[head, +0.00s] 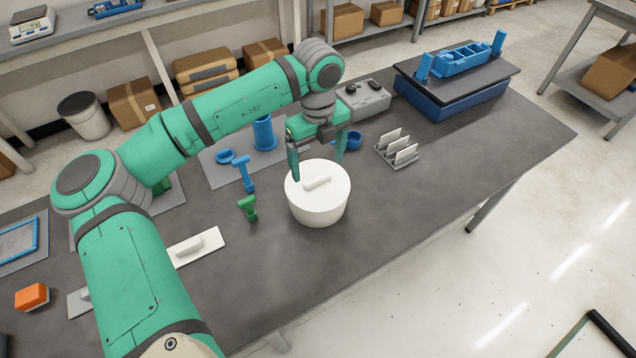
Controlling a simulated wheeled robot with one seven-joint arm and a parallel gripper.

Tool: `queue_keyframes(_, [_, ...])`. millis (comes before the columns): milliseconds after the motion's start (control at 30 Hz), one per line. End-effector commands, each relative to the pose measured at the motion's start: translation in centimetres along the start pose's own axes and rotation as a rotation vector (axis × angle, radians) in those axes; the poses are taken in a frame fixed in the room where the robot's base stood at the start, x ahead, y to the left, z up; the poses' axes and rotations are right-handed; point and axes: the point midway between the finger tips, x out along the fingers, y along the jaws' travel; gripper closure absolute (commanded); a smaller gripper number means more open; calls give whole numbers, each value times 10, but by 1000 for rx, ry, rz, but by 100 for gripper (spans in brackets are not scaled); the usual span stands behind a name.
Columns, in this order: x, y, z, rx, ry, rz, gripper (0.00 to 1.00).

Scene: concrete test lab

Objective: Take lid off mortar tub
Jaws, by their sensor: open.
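The white mortar tub (318,214) stands upright on the grey table. Its white lid (334,192) sits on top, with a raised bar handle (317,182) across the middle. My gripper (317,168) is open, above the far part of the lid, with its two green fingers spread apart. Nothing shows between the fingers. From this angle I cannot tell how high the fingertips are over the lid or whether one touches it.
A green tool (248,207) and a blue tool (243,173) are left of the tub. A grey rack (398,150) with white plates and a blue cup (354,140) are behind it to the right. The table (440,210) is clear right of the tub.

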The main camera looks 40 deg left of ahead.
Motion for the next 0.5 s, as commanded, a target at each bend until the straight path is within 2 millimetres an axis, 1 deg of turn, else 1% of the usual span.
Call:
queue_keyframes(300, [41, 3, -2, 1, 0, 2, 16])
queue_keyframes(400, [47, 2, -2, 2, -1, 1, 16])
queue_keyframes(500, [50, 2, -2, 2, -1, 1, 16])
